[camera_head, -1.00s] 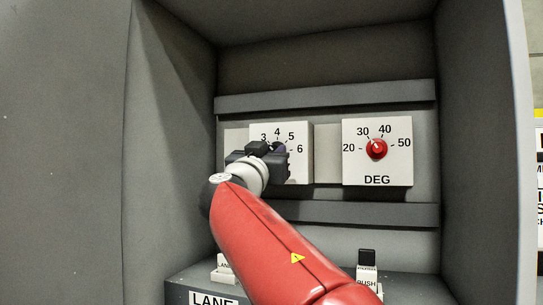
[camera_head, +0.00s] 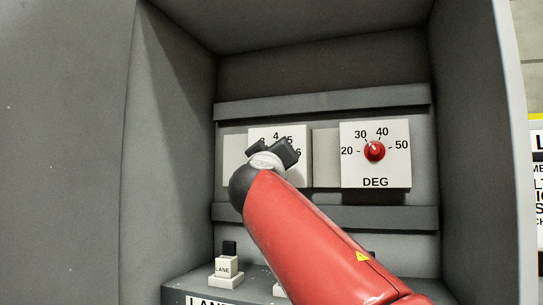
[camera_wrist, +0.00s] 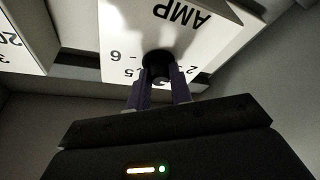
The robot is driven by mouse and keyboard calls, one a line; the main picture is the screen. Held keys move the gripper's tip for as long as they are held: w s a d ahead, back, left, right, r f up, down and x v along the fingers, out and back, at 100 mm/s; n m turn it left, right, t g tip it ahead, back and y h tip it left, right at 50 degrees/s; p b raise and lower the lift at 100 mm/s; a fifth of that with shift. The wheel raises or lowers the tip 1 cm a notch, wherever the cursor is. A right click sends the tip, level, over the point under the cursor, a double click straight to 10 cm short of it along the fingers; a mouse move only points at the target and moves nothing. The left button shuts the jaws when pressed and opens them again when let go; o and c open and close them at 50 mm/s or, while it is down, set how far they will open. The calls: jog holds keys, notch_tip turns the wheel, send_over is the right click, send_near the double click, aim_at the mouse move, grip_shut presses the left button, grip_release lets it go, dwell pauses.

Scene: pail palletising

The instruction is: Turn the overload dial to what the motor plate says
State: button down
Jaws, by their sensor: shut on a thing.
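The overload dial (camera_head: 297,182) is a white plate with numbers around it, on the left of the panel. In the wrist view its plate (camera_wrist: 118,22) appears upside down, marked AMP, with a dark round knob (camera_wrist: 157,62) at its middle. My gripper (camera_head: 274,148) is in front of this dial and covers its knob in the head view. In the wrist view my gripper (camera_wrist: 160,84) has its two fingers on either side of the knob, shut on it. The knob's pointer is hidden, so its setting cannot be read. No motor plate can be made out.
A DEG dial (camera_head: 350,172) with a red knob (camera_head: 375,151) is to the right. A LANE switch (camera_head: 226,268) stands on the ledge below. Grey cabinet walls (camera_head: 480,160) enclose both sides. A sign (camera_head: 537,170) is cut off at the right edge.

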jog(key=shift+n, duration=0.3)
jog(key=c, duration=1.3)
grip_release()
jog(key=shift+o, duration=0.2)
jog(key=b+v, duration=0.3)
jog(key=v, duration=0.4)
jog(key=shift+s+b, duration=0.3)
jog(key=shift+s, duration=0.1)
jog(key=shift+f, duration=0.15)
